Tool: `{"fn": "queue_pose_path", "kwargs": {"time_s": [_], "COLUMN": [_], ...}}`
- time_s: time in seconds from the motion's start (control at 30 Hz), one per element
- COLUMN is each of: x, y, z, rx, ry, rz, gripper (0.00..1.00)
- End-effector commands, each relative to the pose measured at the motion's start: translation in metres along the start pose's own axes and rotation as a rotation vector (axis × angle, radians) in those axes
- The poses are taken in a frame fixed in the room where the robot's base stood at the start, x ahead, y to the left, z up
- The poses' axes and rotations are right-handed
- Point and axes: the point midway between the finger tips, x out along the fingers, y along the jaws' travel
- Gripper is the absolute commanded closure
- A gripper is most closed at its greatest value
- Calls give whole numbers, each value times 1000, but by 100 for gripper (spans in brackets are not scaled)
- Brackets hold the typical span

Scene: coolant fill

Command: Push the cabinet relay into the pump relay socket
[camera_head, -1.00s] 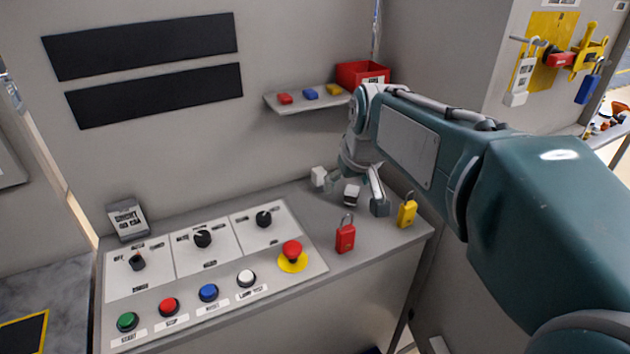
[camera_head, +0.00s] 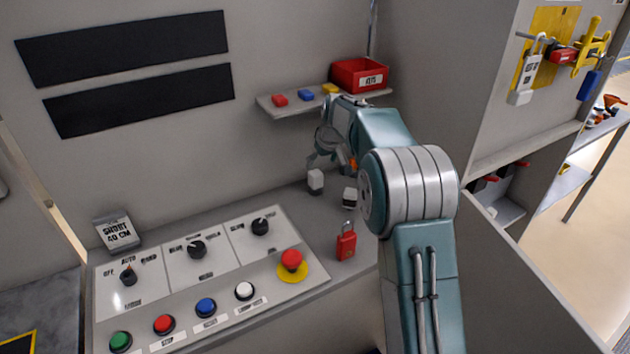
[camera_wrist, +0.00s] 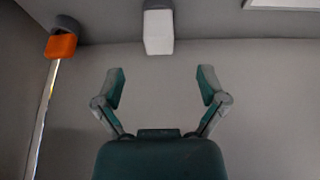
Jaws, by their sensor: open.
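My gripper (camera_wrist: 162,86) is open and empty, with its two fingers spread apart in the wrist view. A white block (camera_wrist: 158,32) with a grey base shows beyond the fingertips, apart from them. In the head view my gripper is partly hidden by its own arm, above the back of the console ledge. Two small white blocks stand there, one left (camera_head: 316,180) and one right (camera_head: 349,197). I cannot tell for certain which is the cabinet relay. An orange piece (camera_wrist: 61,46) with a grey part shows at left in the wrist view. I cannot make out the pump relay socket.
A red padlock (camera_head: 346,241) stands on the ledge right of the console panel (camera_head: 163,265), with its knobs and buttons. Above, a shelf (camera_head: 275,105) holds small coloured blocks and a red bin (camera_head: 361,74). Padlocks hang at the upper right.

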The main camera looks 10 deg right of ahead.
Motion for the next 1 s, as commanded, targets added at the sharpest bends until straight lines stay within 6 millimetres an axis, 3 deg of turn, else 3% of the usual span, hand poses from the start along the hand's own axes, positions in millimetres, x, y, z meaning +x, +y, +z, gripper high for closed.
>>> {"fn": "queue_pose_path", "kwargs": {"time_s": [0.13,0.6,0.9,0.93,1.0], "x": [27,89,95,95,95], "y": [0,1,1,0,0], "z": [1,-1,-1,-1,-1], "rx": [0,1,1,1,1], "ry": [-4,-2,0,0,0], "rz": [-1,0,1,1,1], "gripper": [9,9,9,13,44]}}
